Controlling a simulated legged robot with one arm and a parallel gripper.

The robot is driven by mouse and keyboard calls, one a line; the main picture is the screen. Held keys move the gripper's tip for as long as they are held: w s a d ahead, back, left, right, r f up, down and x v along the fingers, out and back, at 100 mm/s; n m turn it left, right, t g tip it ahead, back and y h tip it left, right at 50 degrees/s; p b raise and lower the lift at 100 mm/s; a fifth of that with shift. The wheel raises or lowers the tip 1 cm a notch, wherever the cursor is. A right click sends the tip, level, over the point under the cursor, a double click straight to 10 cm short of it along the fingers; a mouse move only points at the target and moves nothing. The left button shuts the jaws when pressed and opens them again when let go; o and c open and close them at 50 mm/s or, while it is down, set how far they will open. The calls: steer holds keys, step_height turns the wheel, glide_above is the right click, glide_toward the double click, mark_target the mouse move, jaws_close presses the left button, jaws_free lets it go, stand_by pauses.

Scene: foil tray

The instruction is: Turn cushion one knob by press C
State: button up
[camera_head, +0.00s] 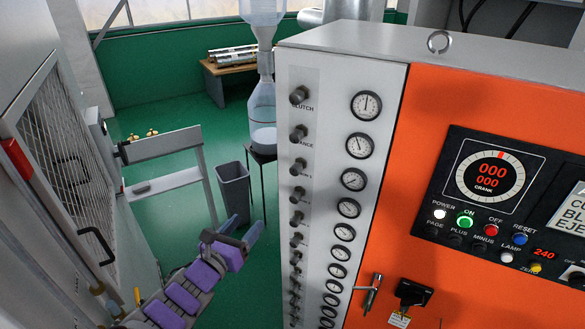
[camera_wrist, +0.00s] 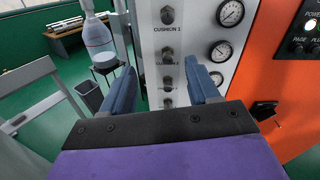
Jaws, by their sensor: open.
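The cushion 1 knob (camera_wrist: 167,15) is a dark round knob on the pale panel strip, with the label "CUSHION 1" under it, near the top of the wrist view. In the head view, the third knob down (camera_head: 299,165) seems to be the same one, but its label is too small to read surely. My gripper (camera_wrist: 163,84) is open and empty, its two blue fingers pointing at the panel. Lower knobs (camera_wrist: 165,62) show between the fingers, and the cushion 1 knob is above them. In the head view, my gripper (camera_head: 245,236) is left of the panel, apart from it.
Press C's panel has a column of gauges (camera_head: 366,105) right of the knobs and an orange face (camera_head: 430,110) with a display and buttons. A key and handle (camera_head: 410,293) stick out low. A bottle (camera_head: 262,115) on a stand and a grey bin (camera_head: 234,188) stand to the left.

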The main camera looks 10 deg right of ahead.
steer(key=p+v, duration=0.3)
steer(key=v, duration=0.8)
steer(key=shift+p, duration=0.3)
steer(key=shift+d, duration=0.3)
